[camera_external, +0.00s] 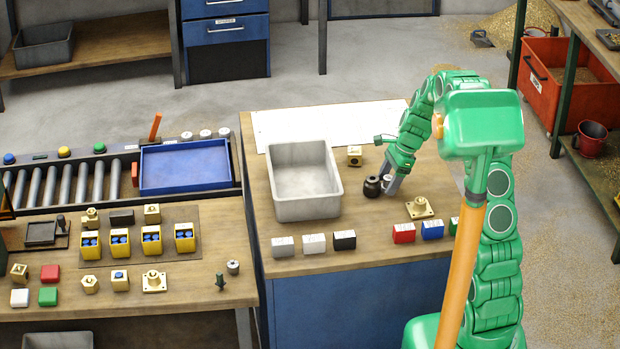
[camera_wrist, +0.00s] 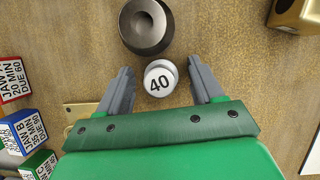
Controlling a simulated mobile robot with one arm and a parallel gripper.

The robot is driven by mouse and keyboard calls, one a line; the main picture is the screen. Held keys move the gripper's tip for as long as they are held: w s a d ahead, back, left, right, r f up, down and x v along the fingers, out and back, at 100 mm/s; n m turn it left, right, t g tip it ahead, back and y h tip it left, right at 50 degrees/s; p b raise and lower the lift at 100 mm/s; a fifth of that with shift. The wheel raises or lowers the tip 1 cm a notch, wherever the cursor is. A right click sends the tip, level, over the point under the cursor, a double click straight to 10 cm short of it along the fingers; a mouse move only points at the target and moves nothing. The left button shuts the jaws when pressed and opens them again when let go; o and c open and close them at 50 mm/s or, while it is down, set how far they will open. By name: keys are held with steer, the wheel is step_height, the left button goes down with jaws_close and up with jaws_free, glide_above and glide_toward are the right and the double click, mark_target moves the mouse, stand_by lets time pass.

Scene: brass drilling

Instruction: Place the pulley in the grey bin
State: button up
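The grey bin (camera_external: 308,209) stands empty on the right-hand bench, to the left of my gripper. A dark, round, grooved piece (camera_external: 372,187), which looks like the pulley, stands on the bench between the bin and my gripper (camera_external: 390,188). In the wrist view this dark piece (camera_wrist: 146,25) has a central hole and lies just beyond the fingertips. My gripper (camera_wrist: 160,68) is open and points down. A small pale cylinder marked 40 (camera_wrist: 159,79) stands between its fingers, with a gap on both sides.
A brass block (camera_external: 354,155) stands behind the dark piece, and a brass flange (camera_external: 419,208) lies to the right. White, black, red and blue labelled blocks (camera_external: 344,240) line the bench's front. A white sheet (camera_external: 335,120) covers the back of the bench.

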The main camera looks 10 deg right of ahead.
mark_target(386, 178)
steer(key=c, duration=1.1)
steer(key=shift+r, duration=0.55)
step_height(386, 178, up, 2)
steer(key=shift+r, duration=0.1)
steer(key=s+d+r, duration=0.2)
steer(key=s+r, duration=0.7)
steer(key=s, duration=0.4)
steer(key=shift+s+d+r, duration=0.25)
steer(key=shift+s+r, duration=0.1)
steer(key=shift+s, duration=0.05)
